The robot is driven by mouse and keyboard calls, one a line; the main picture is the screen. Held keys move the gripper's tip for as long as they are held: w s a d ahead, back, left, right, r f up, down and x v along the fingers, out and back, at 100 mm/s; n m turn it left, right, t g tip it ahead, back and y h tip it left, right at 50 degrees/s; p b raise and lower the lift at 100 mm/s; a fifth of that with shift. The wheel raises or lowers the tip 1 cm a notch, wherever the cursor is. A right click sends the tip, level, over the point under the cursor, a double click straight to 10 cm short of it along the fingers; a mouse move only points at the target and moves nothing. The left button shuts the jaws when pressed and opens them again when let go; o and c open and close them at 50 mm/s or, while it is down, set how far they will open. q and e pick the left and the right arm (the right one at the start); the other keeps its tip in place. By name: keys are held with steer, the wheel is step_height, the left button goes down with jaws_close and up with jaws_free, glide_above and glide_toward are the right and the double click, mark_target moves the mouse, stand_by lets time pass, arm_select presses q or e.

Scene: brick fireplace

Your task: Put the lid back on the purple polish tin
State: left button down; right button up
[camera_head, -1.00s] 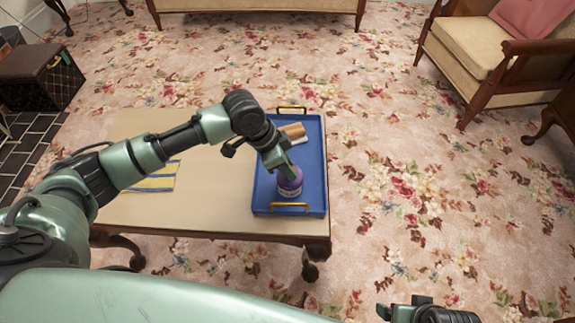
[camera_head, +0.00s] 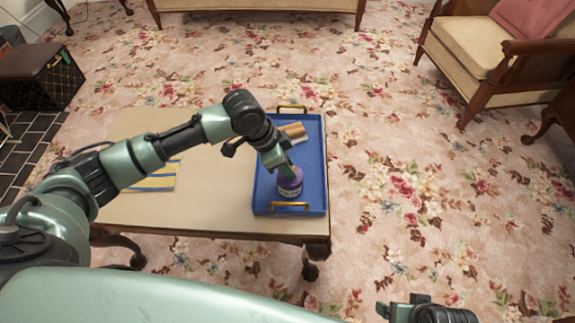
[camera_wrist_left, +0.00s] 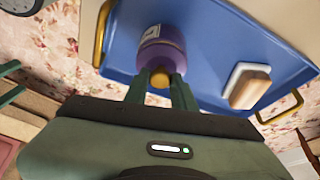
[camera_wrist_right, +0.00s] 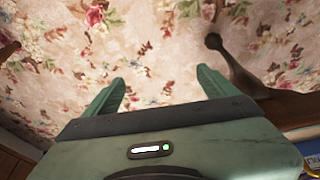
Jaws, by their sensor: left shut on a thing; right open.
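The purple polish tin (camera_head: 289,190) stands upright on the blue tray, near the tray's front handle. It also shows in the left wrist view (camera_wrist_left: 158,51). My left gripper (camera_head: 287,172) is above the tin, pointing down, its fingers shut around a gold knob (camera_wrist_left: 160,78) on the lid. The lid is at the top of the tin; whether it is fully seated I cannot tell, as the fingers hide part of it. My right gripper (camera_wrist_right: 160,85) is open and empty, off the table over the carpet; part of it shows at the bottom of the head view (camera_head: 388,311).
The blue tray (camera_head: 312,165) with gold handles lies at the right end of the beige table (camera_head: 220,205). A wooden-backed brush (camera_head: 295,131) lies at the tray's back. A striped cloth (camera_head: 152,182) lies at the left, partly behind my left arm. An armchair (camera_head: 470,50) stands at right.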

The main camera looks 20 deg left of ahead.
steer(key=shift+f, duration=0.55)
steer(key=shift+a+f, duration=0.1)
arm_select(q)
steer(key=shift+p, duration=0.35)
arm_select(e)
steer(key=shift+w+f, duration=0.1)
steer(key=shift+f, duration=0.4)
steer(key=shift+f, duration=0.1)
steer(key=shift+f, duration=0.65)
